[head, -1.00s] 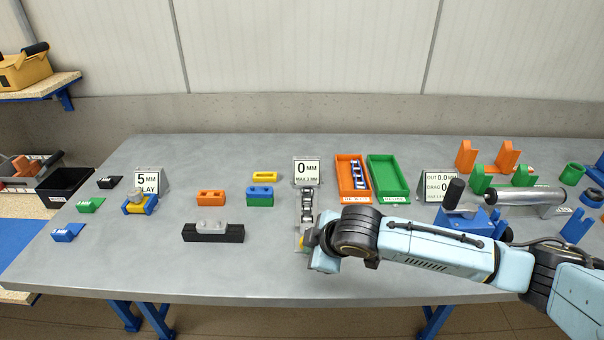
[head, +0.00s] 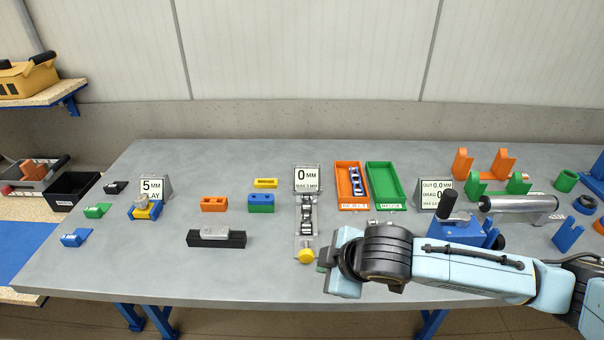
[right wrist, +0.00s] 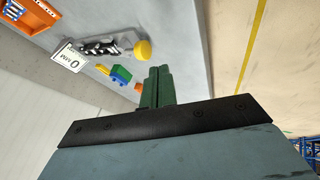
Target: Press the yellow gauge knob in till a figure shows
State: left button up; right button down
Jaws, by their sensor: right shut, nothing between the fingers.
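The yellow gauge knob (head: 306,256) sits at the near end of the grey gauge track (head: 307,215), close to the table's front edge. The gauge's display card (head: 306,178) stands at the track's far end and reads 0 MM, with a smaller MAX line below. My right gripper (head: 323,255) is just to the right of the knob, apart from it as far as I can tell. In the right wrist view its green fingers (right wrist: 157,87) are together and empty, and the yellow knob (right wrist: 142,50) shows beyond them. My left gripper is not in view.
A black block with a grey top (head: 216,238) lies left of the track. An orange tray (head: 338,188) and a green tray (head: 387,186) stand to its right, behind my arm. A blue fixture with a black handle (head: 452,228) is further right. The table's front left is clear.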

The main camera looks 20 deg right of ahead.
jog(key=shift+v, duration=1.2)
jog(key=shift+s+a, duration=0.1)
jog(key=shift+a, duration=0.05)
